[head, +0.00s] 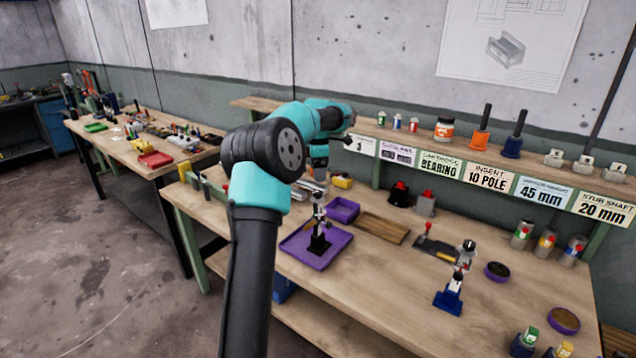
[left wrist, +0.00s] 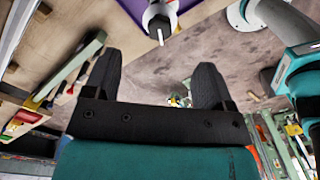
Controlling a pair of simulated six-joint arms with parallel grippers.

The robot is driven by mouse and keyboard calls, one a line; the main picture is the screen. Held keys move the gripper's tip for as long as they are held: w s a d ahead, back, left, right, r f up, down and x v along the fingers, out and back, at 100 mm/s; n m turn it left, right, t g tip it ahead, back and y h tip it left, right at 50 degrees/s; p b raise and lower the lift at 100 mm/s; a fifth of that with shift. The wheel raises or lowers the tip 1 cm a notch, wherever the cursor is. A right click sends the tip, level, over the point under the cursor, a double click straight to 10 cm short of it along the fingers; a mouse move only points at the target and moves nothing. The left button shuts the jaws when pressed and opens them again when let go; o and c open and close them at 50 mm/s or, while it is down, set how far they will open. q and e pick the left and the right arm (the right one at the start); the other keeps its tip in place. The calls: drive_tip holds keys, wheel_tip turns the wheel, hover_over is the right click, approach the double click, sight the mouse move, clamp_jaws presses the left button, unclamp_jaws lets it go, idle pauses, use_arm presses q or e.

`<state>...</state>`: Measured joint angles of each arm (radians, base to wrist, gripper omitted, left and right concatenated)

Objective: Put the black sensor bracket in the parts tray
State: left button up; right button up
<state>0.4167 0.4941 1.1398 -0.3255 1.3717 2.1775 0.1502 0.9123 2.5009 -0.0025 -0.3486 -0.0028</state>
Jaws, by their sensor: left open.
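A piece with a black base (head: 319,243) and a white and metal upper part stands upright on a flat purple tray (head: 300,257) in the head view. It may be the black sensor bracket, but I cannot be sure. A smaller purple tray (head: 343,210) and a shallow brown wooden tray (head: 382,228) lie behind it; I cannot tell which is the parts tray. My left gripper (left wrist: 157,82) is open and empty in the left wrist view, fingers wide apart. In the head view its fingers are not clear behind my arm. My right gripper is not in view.
A similar piece with a blue base (head: 449,298) stands on the bench to the right. Round purple dishes (head: 497,272), small bottles and a red-handled tool (head: 428,230) are nearby. A labelled shelf (head: 485,178) runs along the back. The bench's front middle is clear.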

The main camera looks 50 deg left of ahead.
use_arm(q)
drive_tip(key=shift+r, duration=0.55)
drive_tip(key=shift+f, duration=0.1)
